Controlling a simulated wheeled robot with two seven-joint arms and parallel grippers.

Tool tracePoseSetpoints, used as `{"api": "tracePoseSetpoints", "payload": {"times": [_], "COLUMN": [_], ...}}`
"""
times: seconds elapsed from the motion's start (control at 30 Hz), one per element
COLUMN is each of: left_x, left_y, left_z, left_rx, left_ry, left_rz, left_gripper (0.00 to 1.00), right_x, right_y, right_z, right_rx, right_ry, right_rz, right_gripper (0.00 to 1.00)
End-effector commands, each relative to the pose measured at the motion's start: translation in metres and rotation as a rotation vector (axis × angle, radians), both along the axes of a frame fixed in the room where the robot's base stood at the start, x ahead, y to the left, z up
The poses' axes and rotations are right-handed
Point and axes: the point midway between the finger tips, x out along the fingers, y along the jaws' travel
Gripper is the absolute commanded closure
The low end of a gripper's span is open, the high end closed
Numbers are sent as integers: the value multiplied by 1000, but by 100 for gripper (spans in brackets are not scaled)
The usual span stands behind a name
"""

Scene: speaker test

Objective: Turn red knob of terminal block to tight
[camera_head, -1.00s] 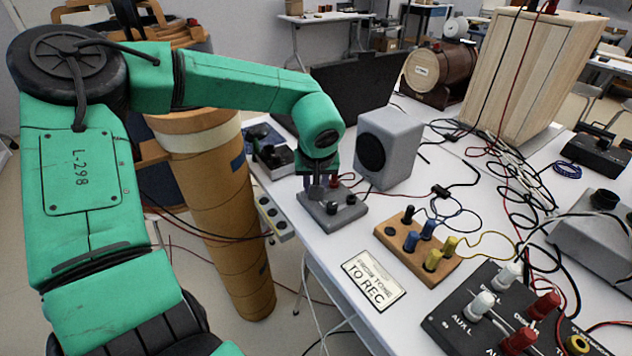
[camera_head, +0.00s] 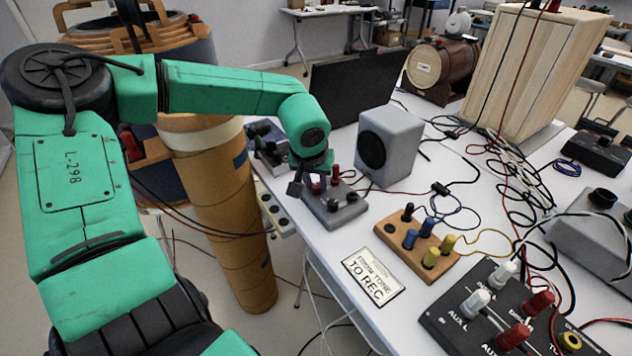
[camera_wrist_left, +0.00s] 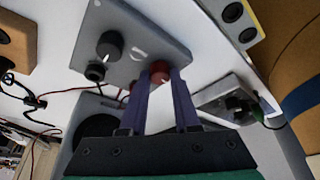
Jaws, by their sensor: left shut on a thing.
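The terminal block (camera_head: 343,214) is a small grey box on the white table, with red and black knobs on its top. It also shows in the wrist view (camera_wrist_left: 160,33). My left gripper (camera_head: 309,186) is at the block's left side, reaching down from above. In the wrist view its two purple-grey fingers are shut on a red knob (camera_wrist_left: 160,70), one on each side. A second red post (camera_head: 335,172) stands behind the gripper. The held knob is partly hidden by the fingers. My right gripper is out of view.
A grey speaker (camera_head: 400,140) stands close behind the block. A wooden block with coloured posts (camera_head: 388,230) and a sign (camera_head: 373,276) lie to the right and front. Loose cables cover the table further right. A brown cylinder (camera_head: 235,255) stands beside the table's left edge.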

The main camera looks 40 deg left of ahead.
Motion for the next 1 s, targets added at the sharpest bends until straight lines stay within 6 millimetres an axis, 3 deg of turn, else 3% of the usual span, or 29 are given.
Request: {"api": "tracePoseSetpoints", "payload": {"times": [0.03,0.1,0.4,0.53,0.77,1.0], "left_x": [0,0,0,-3,-21,-43], "left_y": [0,0,0,-2,-11,-23], "left_z": [-1,-1,0,10,62,119], "left_rx": [-1,-1,0,-1,0,0], "left_ry": [2,2,1,-1,-7,-2], "left_rz": [0,0,0,1,-1,1], "left_gripper": [62,40,40,40,40,40], "right_x": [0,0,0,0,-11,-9], "right_y": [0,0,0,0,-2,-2], "right_z": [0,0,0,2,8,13], "right_rx": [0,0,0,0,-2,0], "right_ry": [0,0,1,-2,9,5], "right_rz": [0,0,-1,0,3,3], "right_gripper": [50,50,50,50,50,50]}}
